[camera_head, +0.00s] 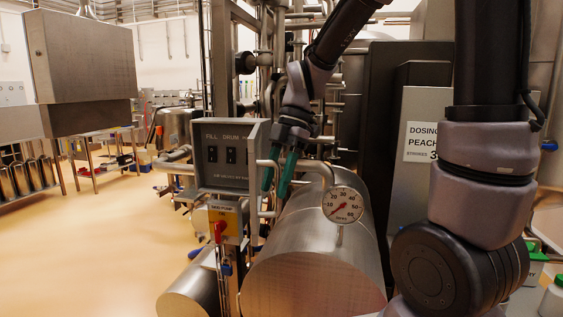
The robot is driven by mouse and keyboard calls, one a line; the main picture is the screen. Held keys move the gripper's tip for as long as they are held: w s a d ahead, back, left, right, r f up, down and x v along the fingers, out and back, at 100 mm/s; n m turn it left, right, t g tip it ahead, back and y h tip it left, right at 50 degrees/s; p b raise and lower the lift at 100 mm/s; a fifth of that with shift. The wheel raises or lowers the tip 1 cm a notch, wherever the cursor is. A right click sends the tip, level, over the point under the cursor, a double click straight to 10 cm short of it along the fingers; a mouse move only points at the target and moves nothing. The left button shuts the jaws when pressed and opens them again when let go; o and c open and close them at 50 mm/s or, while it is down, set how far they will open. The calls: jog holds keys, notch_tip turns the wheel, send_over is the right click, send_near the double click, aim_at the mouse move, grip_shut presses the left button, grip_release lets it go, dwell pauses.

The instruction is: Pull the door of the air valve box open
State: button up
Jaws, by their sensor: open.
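A grey metal box (226,158) marked FILL and DRUM, with two dark switches on its face, stands at the middle left. I cannot tell for sure whether it is the air valve box or where its door edge runs. A pale bent bar or pipe (266,213) shows at its right side. My gripper (276,193) has green fingers, points down, and is open just right of the box, close to the bar. I cannot tell whether the fingers touch the bar, and nothing shows held between them.
A round gauge (342,204) stands over a large steel cylinder (312,262) to the right. A cabinet labelled DOSING (411,175) stands farther right. Open floor (90,245) lies at left.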

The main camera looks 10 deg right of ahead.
jog(key=v, duration=0.9)
jog(key=s+d+r+m+t+h, duration=0.1)
jog(key=d+m+t, duration=0.3)
jog(key=m, duration=1)
jog(key=s+d+r+m+t, duration=0.2)
jog(key=s+d+m+t, duration=0.2)
jog(key=d+m, duration=0.4)
jog(key=m+t, duration=0.1)
jog(key=m, duration=0.5)
jog(key=shift+s+d+r+h, duration=0.15)
jog(key=shift+s+d+h, duration=0.1)
jog(key=shift+d+h, duration=0.15)
